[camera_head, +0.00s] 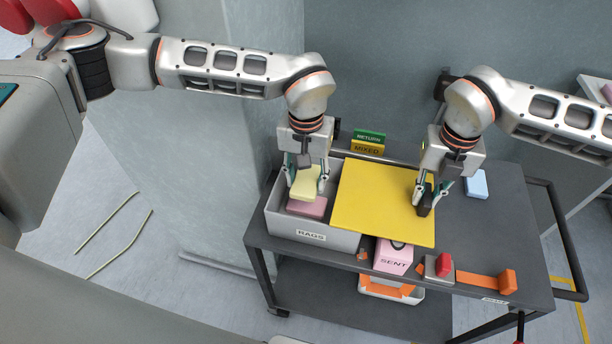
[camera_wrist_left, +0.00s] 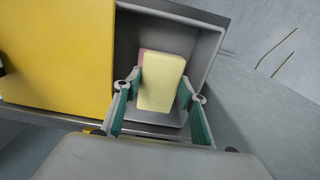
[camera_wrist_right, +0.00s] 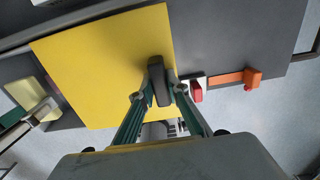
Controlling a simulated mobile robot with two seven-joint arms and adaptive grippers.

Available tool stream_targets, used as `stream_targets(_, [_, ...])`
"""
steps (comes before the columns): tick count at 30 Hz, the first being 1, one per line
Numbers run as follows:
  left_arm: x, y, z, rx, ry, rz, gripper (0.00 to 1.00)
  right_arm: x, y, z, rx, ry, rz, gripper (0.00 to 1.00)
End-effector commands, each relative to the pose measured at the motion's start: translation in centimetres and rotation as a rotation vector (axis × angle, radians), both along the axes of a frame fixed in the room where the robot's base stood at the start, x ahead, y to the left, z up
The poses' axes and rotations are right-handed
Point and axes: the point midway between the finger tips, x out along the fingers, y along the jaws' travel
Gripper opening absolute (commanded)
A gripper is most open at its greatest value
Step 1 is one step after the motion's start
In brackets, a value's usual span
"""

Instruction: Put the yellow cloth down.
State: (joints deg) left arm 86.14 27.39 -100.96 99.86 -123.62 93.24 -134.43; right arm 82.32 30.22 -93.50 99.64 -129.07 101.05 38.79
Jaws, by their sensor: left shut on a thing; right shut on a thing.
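The pale yellow cloth (camera_head: 305,180), a folded block, is between the fingers of my left gripper (camera_head: 307,186), which is shut on it. It also shows in the left wrist view (camera_wrist_left: 162,82). It is over the grey bin (camera_head: 280,222) labelled RAGS, above a pink cloth (camera_head: 307,208); whether they touch, I cannot tell. My right gripper (camera_head: 430,195) is shut on a black block-like handle (camera_head: 424,207) at the right side of a flat yellow panel (camera_head: 375,205). The handle also shows in the right wrist view (camera_wrist_right: 159,82).
The panel lies right of the bin's open part. Green RETURN and yellow MIXED signs (camera_head: 368,142) stand behind. A pink SENT box (camera_head: 394,256), a red button (camera_head: 444,264) and an orange piece (camera_head: 507,281) are along the front. A light blue block (camera_head: 477,184) lies right on the dark cart.

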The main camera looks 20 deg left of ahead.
Motion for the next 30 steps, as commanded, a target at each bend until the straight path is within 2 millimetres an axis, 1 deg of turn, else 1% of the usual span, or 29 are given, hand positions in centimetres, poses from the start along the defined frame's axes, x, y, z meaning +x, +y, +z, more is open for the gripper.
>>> stream_targets(9, [0.0, 0.0, -0.7, 0.001, 0.001, 0.0, 0.29, 0.1, -0.1, 0.1, -0.001, -0.002, -0.002, 0.0])
stream_targets(10, [0.0, 0.0, -0.7, 0.001, 0.001, 0.0, 0.43, 0.1, -0.1, 0.1, -0.001, -0.002, -0.002, 0.0])
stream_targets(12, [0.0, 0.0, -0.7, 0.001, 0.001, 0.0, 0.58, 0.1, -0.1, 0.1, -0.001, -0.002, -0.002, 0.0])
stream_targets(23, [0.0, 0.0, -0.5, 0.0, 0.0, 0.0, 0.58, 0.1, -0.1, 0.1, -0.001, -0.002, -0.002, 0.0])
stream_targets(26, [0.0, 0.0, 0.3, -0.001, -0.002, 0.0, 0.58, 0.1, -0.1, 0.1, -0.001, -0.002, -0.002, 0.0])
stream_targets(30, [0.1, 0.0, 2.6, 0.0, -0.005, -0.002, 0.58, 0.1, -0.1, 0.1, -0.001, -0.002, -0.002, 0.0])
